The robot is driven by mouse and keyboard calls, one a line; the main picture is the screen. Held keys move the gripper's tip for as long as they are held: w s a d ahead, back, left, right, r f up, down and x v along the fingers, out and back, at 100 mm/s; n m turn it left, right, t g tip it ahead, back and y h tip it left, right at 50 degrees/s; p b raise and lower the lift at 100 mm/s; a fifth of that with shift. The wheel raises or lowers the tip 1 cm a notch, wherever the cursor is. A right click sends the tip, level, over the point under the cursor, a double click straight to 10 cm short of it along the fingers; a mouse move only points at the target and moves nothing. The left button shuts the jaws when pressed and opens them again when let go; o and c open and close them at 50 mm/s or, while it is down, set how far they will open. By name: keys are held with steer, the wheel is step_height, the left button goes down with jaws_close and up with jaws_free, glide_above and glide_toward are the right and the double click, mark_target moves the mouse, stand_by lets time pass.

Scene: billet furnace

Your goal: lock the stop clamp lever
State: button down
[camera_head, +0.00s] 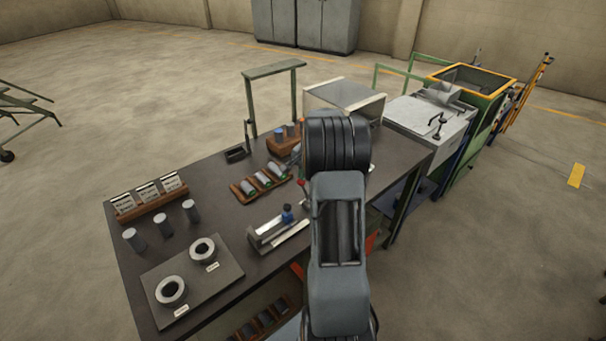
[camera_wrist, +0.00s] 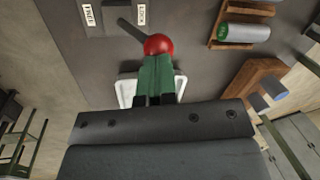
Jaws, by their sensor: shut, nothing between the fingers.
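The stop clamp lever has a red ball knob (camera_wrist: 158,45) and a dark shaft (camera_wrist: 131,29). In the wrist view the shaft slants from the knob up and left. Two white labels lie by it: a left one (camera_wrist: 91,18) that seems to read FREE and a right one (camera_wrist: 141,14) that seems to read LOCK. My gripper (camera_wrist: 158,62) has green fingers, shut and empty, with tips right at the knob's lower edge in the picture. I cannot tell whether they touch it. In the head view the red knob (camera_head: 300,183) shows just left of my arm, which hides my gripper.
The dark bench (camera_head: 215,222) holds a wooden tray of cylinders (camera_head: 239,193), a metal fixture with a blue knob (camera_head: 287,214), a plate with two rings (camera_head: 190,283) and several grey cylinders (camera_head: 164,225). A wooden block (camera_wrist: 251,90) stands right of my gripper in the wrist view.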

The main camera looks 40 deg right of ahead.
steer(key=shift+f, duration=0.1)
steer(key=shift+s+r+p, duration=0.2)
steer(key=shift+r+p, duration=0.2)
steer(key=shift+r, duration=0.1)
steer(key=w+d+r, duration=0.1)
steer(key=w+r, duration=0.2)
steer(key=r, duration=0.7)
steer(key=shift+w+d+r, duration=0.25)
